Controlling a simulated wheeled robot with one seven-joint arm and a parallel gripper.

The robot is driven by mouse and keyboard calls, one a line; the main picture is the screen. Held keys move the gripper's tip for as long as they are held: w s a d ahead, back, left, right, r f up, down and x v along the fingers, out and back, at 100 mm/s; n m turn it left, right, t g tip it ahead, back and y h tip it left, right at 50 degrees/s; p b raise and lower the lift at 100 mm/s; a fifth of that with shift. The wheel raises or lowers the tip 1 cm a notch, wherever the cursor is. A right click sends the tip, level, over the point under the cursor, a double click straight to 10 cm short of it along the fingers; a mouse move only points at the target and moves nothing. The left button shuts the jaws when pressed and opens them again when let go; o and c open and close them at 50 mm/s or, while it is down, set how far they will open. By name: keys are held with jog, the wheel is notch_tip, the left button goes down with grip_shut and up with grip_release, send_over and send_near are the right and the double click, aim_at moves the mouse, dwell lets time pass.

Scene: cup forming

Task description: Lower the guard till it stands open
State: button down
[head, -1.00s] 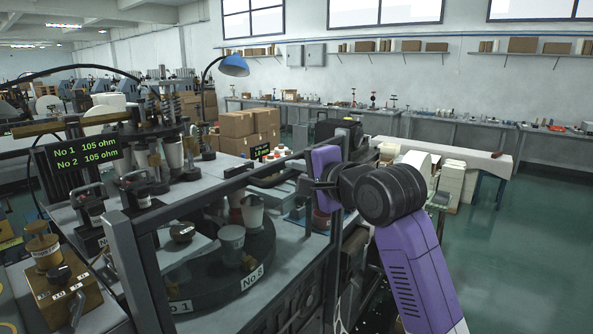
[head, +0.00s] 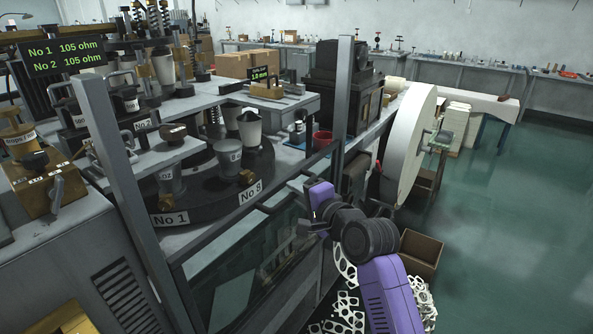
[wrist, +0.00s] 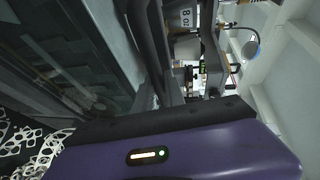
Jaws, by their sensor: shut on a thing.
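The guard (head: 232,285) is a dark-framed, see-through panel between two grey upright posts at the front of the cup-forming machine. Its top rail slants across below the turntable's level, and the space above it between the posts is open. My gripper (head: 307,222), with purple housing, is shut on the guard near its right side. The fingertips are small and partly hidden in the head view.
The turntable (head: 205,200) with labels No 1 and No 8 carries metal cup forms behind the guard. A large white paper reel (head: 408,145) stands right of the machine. An open brown box (head: 420,253) and paper scraps (head: 345,305) lie below. Green floor at right is clear.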

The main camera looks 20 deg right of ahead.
notch_tip(320, 180, down, 8)
jog(key=b, duration=0.2)
jog(key=shift+b, duration=0.3)
jog(key=c, duration=1.4)
grip_release()
jog(key=shift+r, duration=0.1)
send_near(287, 209)
jog(key=v, duration=0.2)
jog(key=shift+s+d, duration=0.1)
jog(key=shift+s, duration=0.2)
